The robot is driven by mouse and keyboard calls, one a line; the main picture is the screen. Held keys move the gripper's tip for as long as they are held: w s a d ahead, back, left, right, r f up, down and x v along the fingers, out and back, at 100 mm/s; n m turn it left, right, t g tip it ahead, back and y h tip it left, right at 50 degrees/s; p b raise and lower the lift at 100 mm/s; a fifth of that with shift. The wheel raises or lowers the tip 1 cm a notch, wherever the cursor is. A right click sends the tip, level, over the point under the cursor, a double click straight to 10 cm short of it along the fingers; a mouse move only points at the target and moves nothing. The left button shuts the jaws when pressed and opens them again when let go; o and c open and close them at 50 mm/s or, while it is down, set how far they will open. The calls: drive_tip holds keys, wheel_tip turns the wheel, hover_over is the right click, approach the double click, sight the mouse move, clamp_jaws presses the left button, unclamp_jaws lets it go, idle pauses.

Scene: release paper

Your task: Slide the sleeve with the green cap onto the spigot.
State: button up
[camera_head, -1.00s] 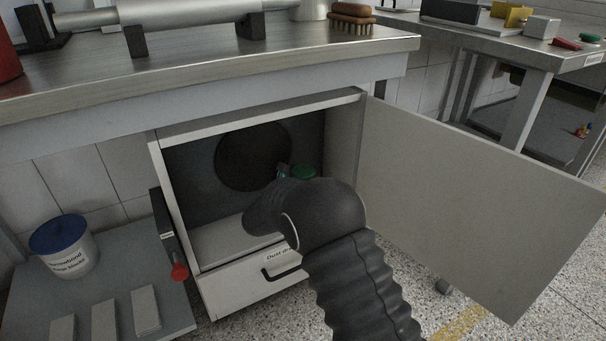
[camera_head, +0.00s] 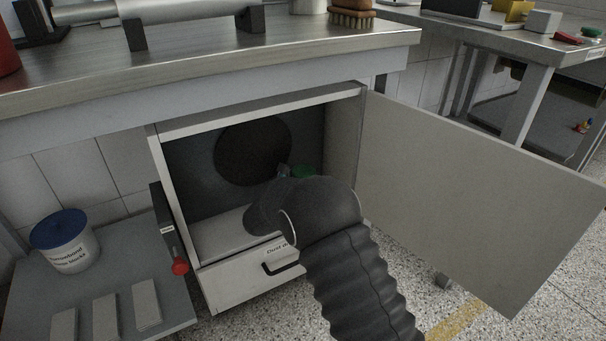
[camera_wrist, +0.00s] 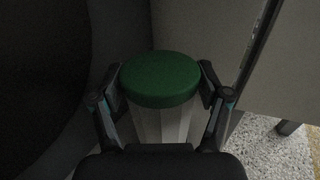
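The sleeve (camera_wrist: 160,122) is pale and faceted, with a round green cap (camera_wrist: 160,78) on its end. In the wrist view it sits between the two fingers of my gripper (camera_wrist: 160,92), whose pads press against both sides just by the cap. In the head view only part of the green cap (camera_head: 303,171) shows, inside the open cabinet, beyond my dark arm. My arm hides the rest of the sleeve and most of the gripper. I cannot make out the spigot in either view.
The cabinet (camera_head: 155,185) stands under a workbench (camera_head: 330,45), its door (camera_head: 480,205) swung open to the right. A large dark disc (camera_head: 245,150) is on its back wall. A low shelf at left holds a blue-lidded tub (camera_head: 70,250) and pale blocks (camera_head: 105,318).

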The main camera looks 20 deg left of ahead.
drive_tip(key=shift+o, duration=1.2)
drive_tip(key=s+a, duration=0.2)
drive_tip(key=s, duration=1)
drive_tip(key=shift+a, duration=0.15)
drive_tip(key=shift+w, duration=0.1)
